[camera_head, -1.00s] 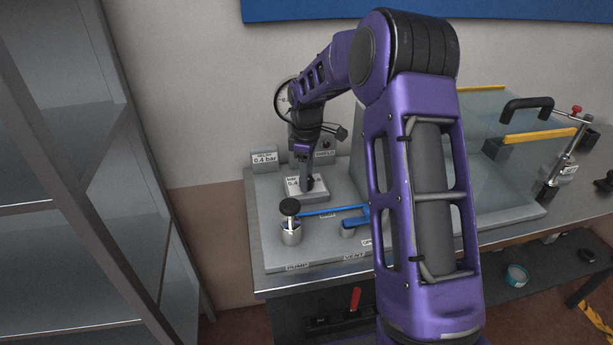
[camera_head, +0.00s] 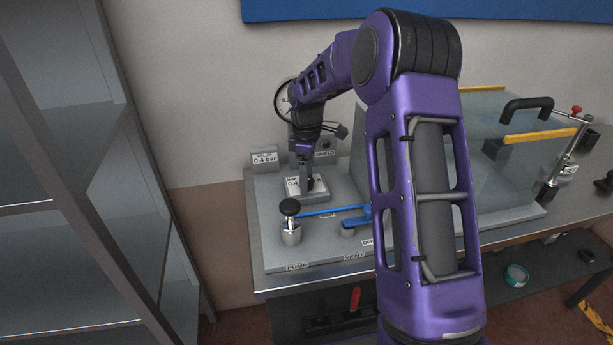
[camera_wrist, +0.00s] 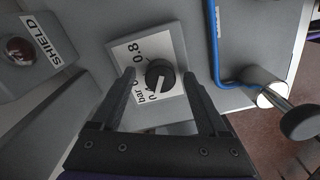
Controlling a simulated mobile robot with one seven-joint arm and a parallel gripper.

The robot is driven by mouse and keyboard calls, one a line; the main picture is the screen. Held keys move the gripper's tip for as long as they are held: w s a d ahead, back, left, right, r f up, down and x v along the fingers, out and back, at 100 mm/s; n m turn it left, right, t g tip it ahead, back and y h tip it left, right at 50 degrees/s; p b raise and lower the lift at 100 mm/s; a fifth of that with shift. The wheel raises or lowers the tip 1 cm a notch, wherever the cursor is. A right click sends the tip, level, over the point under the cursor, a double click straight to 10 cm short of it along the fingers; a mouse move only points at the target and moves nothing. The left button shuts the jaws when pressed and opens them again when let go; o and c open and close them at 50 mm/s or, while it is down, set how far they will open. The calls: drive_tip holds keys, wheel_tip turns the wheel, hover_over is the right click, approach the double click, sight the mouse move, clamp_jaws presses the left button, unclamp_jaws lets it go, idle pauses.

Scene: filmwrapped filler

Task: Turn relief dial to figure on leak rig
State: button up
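The relief dial (camera_wrist: 160,74) is a black round knob with a pale pointer line, on a white scale plate (camera_wrist: 133,53) marked "bar" and "0.8" in the wrist view. In the head view the plate (camera_head: 292,185) shows on the leak rig (camera_head: 270,220), with the dial mostly hidden behind my gripper (camera_head: 308,180). In the wrist view my gripper (camera_wrist: 158,78) is open, with one finger on each side of the dial and gaps to it. A small card (camera_head: 264,159) reading "0.4 bar" stands at the rig's back left.
A pump with a black knob (camera_head: 290,207) stands in front of the dial, beside a blue tube (camera_head: 330,211) and blue lever (camera_head: 356,218). A round gauge (camera_head: 283,101) is behind my arm. A clear shield with a black handle (camera_head: 527,106) is at right.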

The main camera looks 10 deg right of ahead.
wheel_tip(320, 180, up, 17)
drive_tip(key=shift+r, duration=0.2)
idle(0.5)
